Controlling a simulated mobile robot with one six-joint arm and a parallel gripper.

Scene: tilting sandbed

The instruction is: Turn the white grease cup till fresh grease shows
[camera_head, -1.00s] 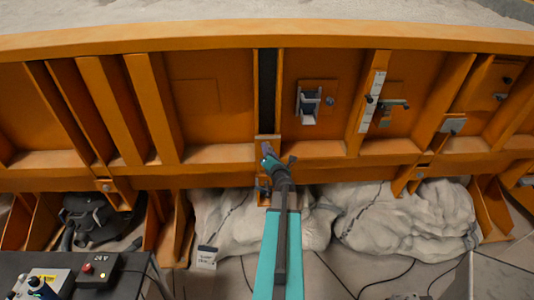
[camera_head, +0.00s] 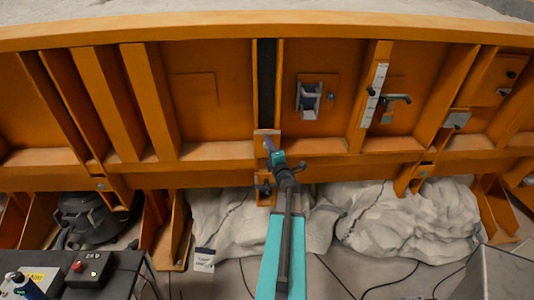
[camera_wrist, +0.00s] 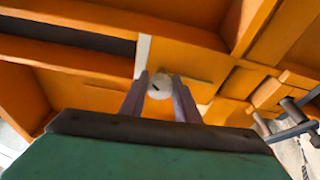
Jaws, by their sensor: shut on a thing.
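The white grease cup (camera_wrist: 160,86) shows in the wrist view as a round white piece between my two fingers, against the orange frame. My gripper (camera_wrist: 160,92) is shut on it, one finger on each side. A dark mark shows on its right edge. In the head view my gripper (camera_head: 268,144) reaches the orange beam just below the dark vertical slot, and it hides the cup there. I cannot make out any grease in either view.
The orange ribbed sandbed (camera_head: 200,120) spans the view. A grey bracket (camera_head: 309,97) and a lever handle (camera_head: 397,98) stick out to the right. White sacks (camera_head: 400,220) lie below. A black control box (camera_head: 91,270) stands at the lower left.

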